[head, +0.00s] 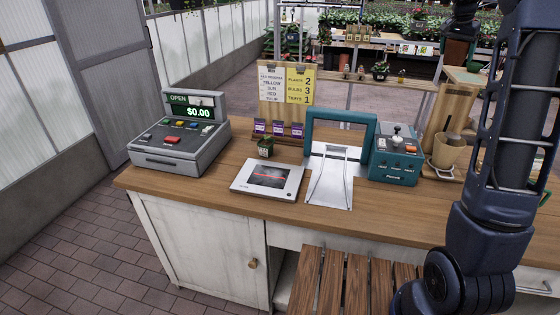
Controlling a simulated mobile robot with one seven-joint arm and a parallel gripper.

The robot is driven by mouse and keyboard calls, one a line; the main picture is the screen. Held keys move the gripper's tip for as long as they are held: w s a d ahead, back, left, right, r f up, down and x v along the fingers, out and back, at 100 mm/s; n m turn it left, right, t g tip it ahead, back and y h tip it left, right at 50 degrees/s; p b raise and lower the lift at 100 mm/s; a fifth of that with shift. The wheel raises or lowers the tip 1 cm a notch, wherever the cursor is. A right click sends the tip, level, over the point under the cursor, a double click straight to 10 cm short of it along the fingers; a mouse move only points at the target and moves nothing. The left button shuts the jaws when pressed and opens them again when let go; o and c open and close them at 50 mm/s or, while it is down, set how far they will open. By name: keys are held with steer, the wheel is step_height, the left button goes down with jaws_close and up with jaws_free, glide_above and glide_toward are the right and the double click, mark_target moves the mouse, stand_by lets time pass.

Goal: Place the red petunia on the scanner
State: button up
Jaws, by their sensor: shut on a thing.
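The scanner (241,187) is a flat white slab with a dark glass window and a red line across it. It lies on the wooden counter, left of the teal frame, with nothing resting on its glass. I cannot make out a red petunia in the head view.
A grey cash register (175,145) stands left, and a teal frame with a metal chute (331,185) right. A teal device (396,165) and a tan pot (447,152) stand farther right. Slatted wood (330,285) lies in front.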

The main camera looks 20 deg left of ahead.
steer(key=s+a+n+t+y, duration=0.1)
steer(key=s+a+n, duration=0.3)
steer(key=a, duration=1.4)
steer(key=s+a+n+y, duration=0.15)
steer(key=s+a, duration=0.45)
steer(key=a, duration=1.2)
steer(key=s+a+n+y, duration=0.2)
steer(key=s+a+n, duration=0.5)
steer(key=s+a, duration=1.85)
steer(key=f, duration=3.8)
steer(key=shift+s+d, duration=0.25)
steer(key=shift+f, duration=0.1)
steer(key=o, duration=1.1)
steer(key=v, duration=1.2)
steer(key=shift+r, duration=0.2)
